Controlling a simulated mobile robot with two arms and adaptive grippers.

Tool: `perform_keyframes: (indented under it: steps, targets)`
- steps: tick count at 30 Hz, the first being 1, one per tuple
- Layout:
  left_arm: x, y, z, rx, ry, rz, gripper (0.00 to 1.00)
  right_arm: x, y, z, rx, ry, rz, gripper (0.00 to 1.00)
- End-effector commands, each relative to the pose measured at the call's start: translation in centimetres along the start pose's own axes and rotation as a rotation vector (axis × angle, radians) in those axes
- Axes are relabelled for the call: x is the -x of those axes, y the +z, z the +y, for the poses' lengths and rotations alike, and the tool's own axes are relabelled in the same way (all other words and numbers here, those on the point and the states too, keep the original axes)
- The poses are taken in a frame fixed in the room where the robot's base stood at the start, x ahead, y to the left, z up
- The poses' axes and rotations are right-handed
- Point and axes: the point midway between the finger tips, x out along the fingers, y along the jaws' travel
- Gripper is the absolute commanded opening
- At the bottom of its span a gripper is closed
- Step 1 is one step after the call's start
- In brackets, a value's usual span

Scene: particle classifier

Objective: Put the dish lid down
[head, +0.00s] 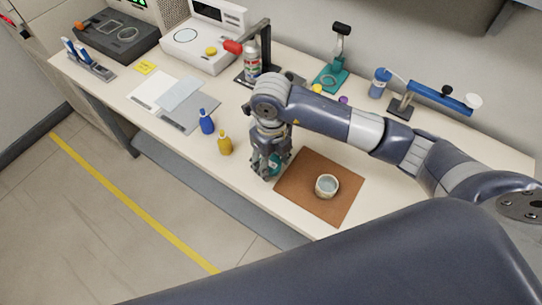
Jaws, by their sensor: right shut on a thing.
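My right gripper (269,174) points down just left of the brown mat (336,209), by the front part of the bench. It is shut on a small teal thing (274,162), which I take to be the dish lid. The fingers hide most of it, and I cannot tell whether it touches the bench. A small pale round dish (327,186) sits on the brown mat to the right of the gripper, with its top open. My left gripper is not in view.
Papers (180,95) lie farther left. A teal stand (331,78) and a blue-armed stand (438,97) are at the back. The mat is bare around the dish.

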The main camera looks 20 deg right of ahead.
Motion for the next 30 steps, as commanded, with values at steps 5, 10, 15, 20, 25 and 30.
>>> perform_keyframes:
  steps: [5,10,15,20,25,30]
  targets:
    - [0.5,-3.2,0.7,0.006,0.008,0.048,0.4,-0.1,1.2,-1.2,0.002,0.002,0.0,0.26]
    - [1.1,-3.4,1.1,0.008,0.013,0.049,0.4,-1.4,1.2,-1.2,0.001,0.004,0.004,0.26]
    - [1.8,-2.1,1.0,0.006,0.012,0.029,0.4,-3.5,1.2,-1.3,0.001,0.002,0.002,0.26]
    - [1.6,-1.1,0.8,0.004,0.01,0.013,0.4,-3.7,1.3,-1.3,0.002,0.001,-0.001,0.26]
    - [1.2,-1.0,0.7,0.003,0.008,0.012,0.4,-4.1,1.3,-1.3,0.002,0.001,-0.001,0.26]
    - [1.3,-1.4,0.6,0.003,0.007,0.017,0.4,-4.0,1.3,-1.3,0.002,0.001,-0.001,0.7]
